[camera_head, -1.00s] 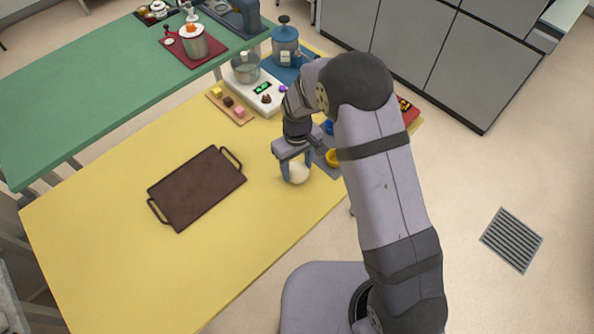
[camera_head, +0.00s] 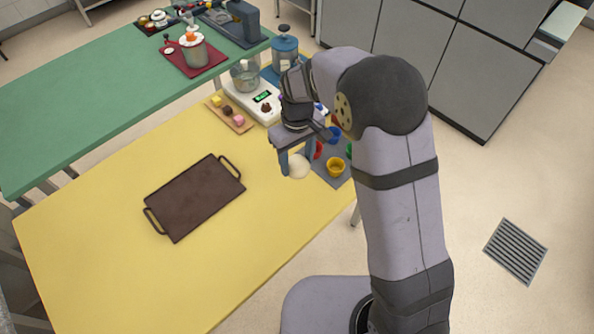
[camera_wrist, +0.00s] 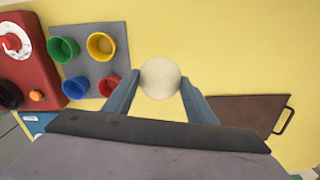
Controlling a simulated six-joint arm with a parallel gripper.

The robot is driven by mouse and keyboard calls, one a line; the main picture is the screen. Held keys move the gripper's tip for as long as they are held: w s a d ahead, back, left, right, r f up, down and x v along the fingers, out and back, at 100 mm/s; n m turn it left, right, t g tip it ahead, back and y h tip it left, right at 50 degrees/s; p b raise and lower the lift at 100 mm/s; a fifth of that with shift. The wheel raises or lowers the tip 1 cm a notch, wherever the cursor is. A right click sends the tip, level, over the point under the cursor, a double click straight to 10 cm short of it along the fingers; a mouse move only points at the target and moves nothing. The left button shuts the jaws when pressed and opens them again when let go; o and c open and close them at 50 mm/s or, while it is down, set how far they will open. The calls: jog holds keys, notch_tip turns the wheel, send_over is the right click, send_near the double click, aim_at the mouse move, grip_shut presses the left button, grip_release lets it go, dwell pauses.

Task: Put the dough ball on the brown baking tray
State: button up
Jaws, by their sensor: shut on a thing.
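The dough ball (camera_head: 299,167) is round and cream-white. My gripper (camera_head: 296,165) is shut on it and holds it above the yellow table, to the right of the tray. In the wrist view the dough ball (camera_wrist: 160,78) sits between the two blue-grey fingertips (camera_wrist: 160,90). The brown baking tray (camera_head: 196,198) is flat and dark with a loop handle at each end. It lies bare on the yellow table. Part of the tray shows at the right in the wrist view (camera_wrist: 240,112), the rest hidden by my gripper.
A grey mat (camera_wrist: 88,55) with blue, yellow, green and red cups lies right of my gripper. A white scale (camera_head: 252,101) and a small wooden board with coloured cubes (camera_head: 231,115) stand behind. The yellow table (camera_head: 110,250) is clear around the tray.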

jog(key=shift+r, duration=1.25)
